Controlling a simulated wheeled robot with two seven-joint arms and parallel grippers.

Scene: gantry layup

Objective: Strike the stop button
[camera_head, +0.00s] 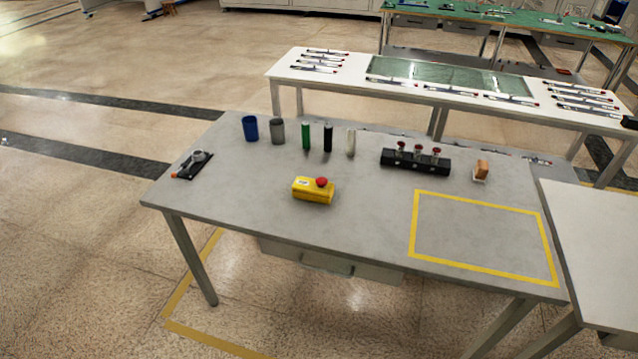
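The stop button is a red mushroom cap (322,182) on top of a yellow box (312,193). The box sits near the middle of the grey table (260,215), towards its front edge. Nothing covers the button, and nothing touches it. Neither of my grippers shows in the head view.
Behind the box stand a blue cup (251,129), a grey cup (278,132), and green (306,136), black (328,138) and white cylinders (350,142). A black rack (415,164) with red-topped pieces is right. A yellow outlined area (480,240) is empty. Table around the box is clear.

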